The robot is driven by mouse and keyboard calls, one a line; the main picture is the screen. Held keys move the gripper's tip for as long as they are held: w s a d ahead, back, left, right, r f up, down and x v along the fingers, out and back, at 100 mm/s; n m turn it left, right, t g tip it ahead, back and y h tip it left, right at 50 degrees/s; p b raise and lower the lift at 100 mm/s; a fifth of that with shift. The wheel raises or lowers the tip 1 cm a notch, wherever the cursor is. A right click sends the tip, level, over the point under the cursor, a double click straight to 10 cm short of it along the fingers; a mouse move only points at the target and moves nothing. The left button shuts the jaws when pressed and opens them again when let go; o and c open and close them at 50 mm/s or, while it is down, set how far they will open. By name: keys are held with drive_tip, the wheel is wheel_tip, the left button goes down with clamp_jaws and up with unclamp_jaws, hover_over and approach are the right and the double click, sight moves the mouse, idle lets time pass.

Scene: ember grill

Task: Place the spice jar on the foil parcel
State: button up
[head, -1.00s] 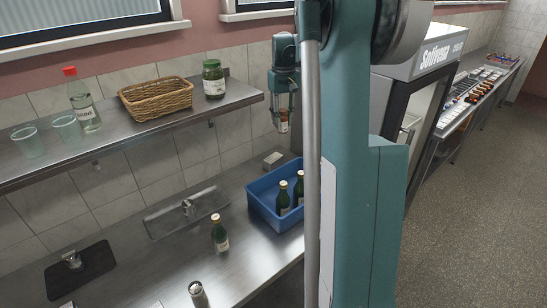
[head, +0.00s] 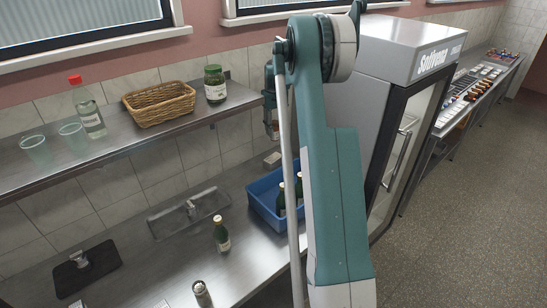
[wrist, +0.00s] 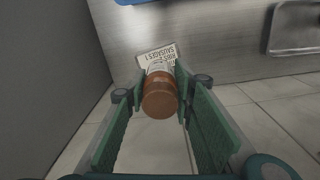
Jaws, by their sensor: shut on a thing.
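The spice jar, with a brown lid (wrist: 160,101) and a pale label, is between the fingers of my gripper (wrist: 158,100) in the wrist view. My gripper is shut on it. In the head view, my gripper (head: 272,125) is in the air near the wall, just right of the shelf end, partly behind my arm. A small pale block (head: 272,160), which looks like the foil parcel, lies on the counter below it. In the wrist view, its printed face (wrist: 152,57) shows just beyond the jar, partly hidden by it. The jar appears above the block, apart from it.
A blue crate (head: 262,205) with green bottles stands in front of the block. A metal tray (head: 165,222) lies to its left. The shelf (head: 165,130) holds a basket and a green jar. A fridge (head: 355,110) stands right.

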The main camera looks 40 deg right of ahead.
drive_tip(key=shift+w+d+f, duration=0.2)
drive_tip(key=shift+w+f, duration=0.2)
drive_tip(key=shift+f, duration=0.15)
drive_tip(key=shift+w+d+f, duration=0.15)
drive_tip(key=shift+w+f, duration=0.25)
drive_tip(key=shift+f, duration=0.15)
drive_tip(key=p, duration=0.1)
approach(274, 157)
drive_tip(key=shift+s+a, duration=0.1)
drive_tip(key=shift+a, duration=0.1)
drive_tip(key=shift+f, duration=0.15)
drive_tip(key=shift+f, duration=1.75)
drive_tip(key=shift+f, duration=0.15)
drive_tip(key=o, duration=0.9)
